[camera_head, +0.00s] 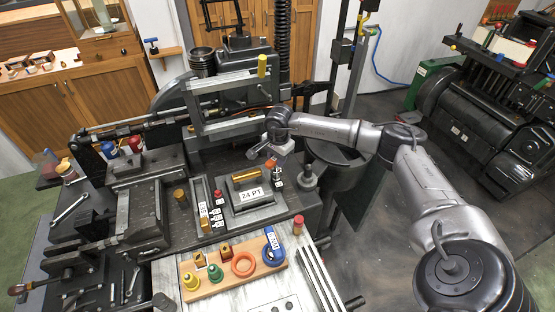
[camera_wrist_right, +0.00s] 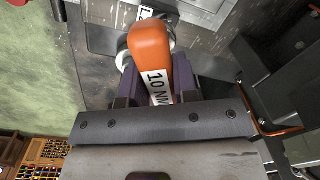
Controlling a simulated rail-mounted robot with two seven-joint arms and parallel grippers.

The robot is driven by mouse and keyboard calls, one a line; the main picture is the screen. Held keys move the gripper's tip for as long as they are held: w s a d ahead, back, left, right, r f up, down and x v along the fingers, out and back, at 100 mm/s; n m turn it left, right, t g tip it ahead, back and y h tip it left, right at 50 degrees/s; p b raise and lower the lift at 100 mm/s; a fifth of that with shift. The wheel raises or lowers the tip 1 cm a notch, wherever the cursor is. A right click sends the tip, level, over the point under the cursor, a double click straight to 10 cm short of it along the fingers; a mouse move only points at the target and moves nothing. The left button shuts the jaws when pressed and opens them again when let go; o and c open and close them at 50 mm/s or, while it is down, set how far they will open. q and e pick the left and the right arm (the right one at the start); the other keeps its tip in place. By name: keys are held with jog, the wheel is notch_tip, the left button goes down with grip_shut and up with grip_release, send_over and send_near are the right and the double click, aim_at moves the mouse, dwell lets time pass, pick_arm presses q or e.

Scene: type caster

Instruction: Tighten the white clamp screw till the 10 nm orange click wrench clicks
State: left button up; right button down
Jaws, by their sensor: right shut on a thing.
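The orange click wrench (camera_wrist_right: 152,48), marked 10 NM on a white band, stands between the two dark fingers of my right gripper (camera_wrist_right: 156,82) in the right wrist view. The fingers are shut on it. Past its head, a pale round part (camera_wrist_right: 124,58) shows partly; I cannot tell whether this is the white clamp screw or whether the wrench touches it. In the head view, my right gripper (camera_head: 268,152) is small, over the right side of the machine, with an orange top (camera_head: 270,163) just below it. My left gripper is not in view.
A block labelled 24 PT (camera_head: 251,194) sits on the machine bed left of the gripper. A wooden rack (camera_head: 206,289) with coloured pieces, including an orange ring (camera_head: 243,264), lies in front. A metal frame (camera_head: 228,128) rises behind.

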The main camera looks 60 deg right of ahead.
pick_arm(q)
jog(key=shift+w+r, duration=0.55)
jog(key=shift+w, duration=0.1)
pick_arm(e)
jog(key=shift+w+d+r, duration=0.1)
jog(key=shift+d+r, duration=0.1)
jog(key=shift+r, duration=0.35)
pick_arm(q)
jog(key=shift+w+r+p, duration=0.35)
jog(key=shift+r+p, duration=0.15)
pick_arm(e)
jog(key=shift+r, duration=0.5)
jog(key=shift+r+p, duration=0.95)
jog(key=shift+r, duration=0.55)
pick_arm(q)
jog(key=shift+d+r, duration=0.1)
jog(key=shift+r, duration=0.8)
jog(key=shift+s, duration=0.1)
pick_arm(e)
jog(key=c, duration=1.5)
grip_release()
jog(key=shift+f, duration=0.1)
grip_shut()
